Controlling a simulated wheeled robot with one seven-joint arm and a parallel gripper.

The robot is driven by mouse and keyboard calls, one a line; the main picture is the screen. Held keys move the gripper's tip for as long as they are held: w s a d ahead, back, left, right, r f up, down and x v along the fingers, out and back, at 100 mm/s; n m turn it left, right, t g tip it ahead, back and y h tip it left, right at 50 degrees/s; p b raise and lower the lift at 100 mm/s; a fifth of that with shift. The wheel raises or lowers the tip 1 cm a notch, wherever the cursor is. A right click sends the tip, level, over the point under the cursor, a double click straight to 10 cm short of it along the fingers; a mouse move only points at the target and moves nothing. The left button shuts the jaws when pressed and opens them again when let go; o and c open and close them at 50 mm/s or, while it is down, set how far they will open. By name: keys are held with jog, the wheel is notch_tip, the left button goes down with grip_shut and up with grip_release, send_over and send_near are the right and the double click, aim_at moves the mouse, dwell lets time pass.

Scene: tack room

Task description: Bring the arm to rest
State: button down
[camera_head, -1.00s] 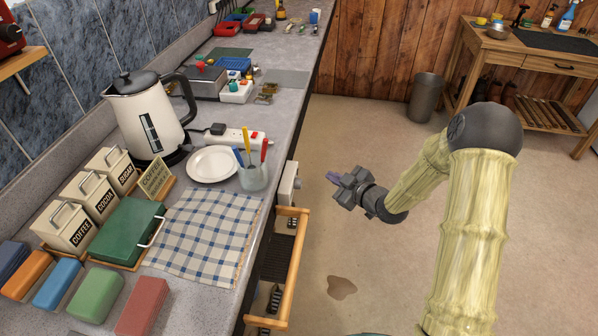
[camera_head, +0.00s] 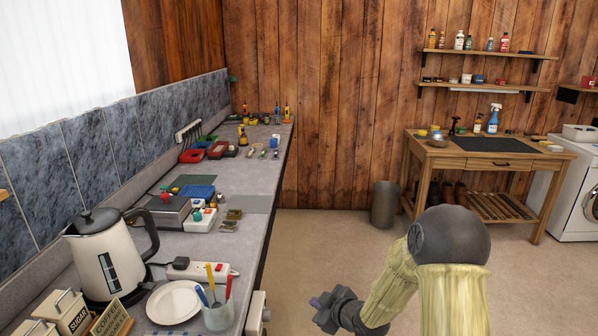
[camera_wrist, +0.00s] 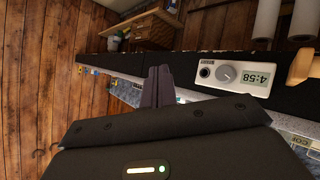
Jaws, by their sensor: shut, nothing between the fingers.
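My gripper (camera_head: 322,303) is low in the head view, to the right of the counter's front edge and over open floor. It is empty. In the wrist view my gripper (camera_wrist: 158,88) shows its two dark fingers together, with nothing between them. My arm, in pale yellow sleeves with a dark grey joint, bends down to it at the lower right of the head view.
The counter (camera_head: 246,232) runs along the left, with a kettle (camera_head: 105,255), a plate (camera_head: 174,302) and a pen cup (camera_head: 217,317). A white timer box (camera_wrist: 233,73) is close in the wrist view. A bin (camera_head: 384,204) and a wooden workbench (camera_head: 487,160) stand behind; floor between is clear.

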jog(key=s+d+r+m+g+h+p, duration=0.3)
jog(key=s+d+r+m+h+p, duration=0.3)
jog(key=s+d+r, duration=0.5)
jog(key=s+r+m+g, duration=0.2)
jog(key=s+m, duration=0.1)
jog(key=s, duration=0.3)
jog(key=s+r+m+g+p, duration=0.1)
jog(key=s+r+m+g, duration=0.1)
jog(key=s, duration=0.5)
jog(key=shift+s+m+h, duration=0.3)
jog(key=shift+m+h, duration=0.1)
jog(key=shift+m, duration=0.2)
